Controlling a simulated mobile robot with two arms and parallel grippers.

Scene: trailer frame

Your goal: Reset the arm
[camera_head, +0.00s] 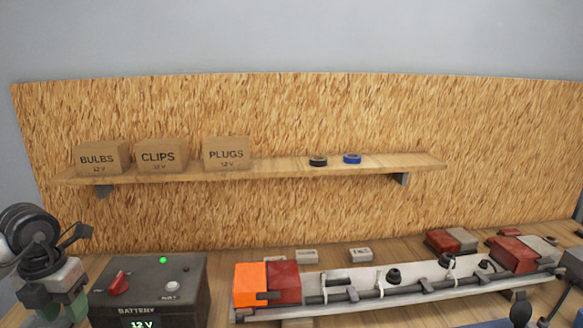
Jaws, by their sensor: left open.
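My left gripper (52,306) is low at the left edge, beside the battery box, with its jaws apart. I see nothing held between its fingers, though the lower frame edge cuts them off. The black battery box (150,282) has a red switch (119,284), a green light (163,260) and a 12 V display. A pale trailer light board (400,280) lies to the right, with an orange and red lamp (267,284) at its left end and a red and grey lamp (515,254) at its right end.
A wall shelf (270,171) holds cartons for bulbs (100,158), clips (160,155) and plugs (227,153), plus black tape (318,161) and blue tape (352,158). Small labelled blocks (307,255) and a spare lamp (452,241) lie behind the board on the wooden bench.

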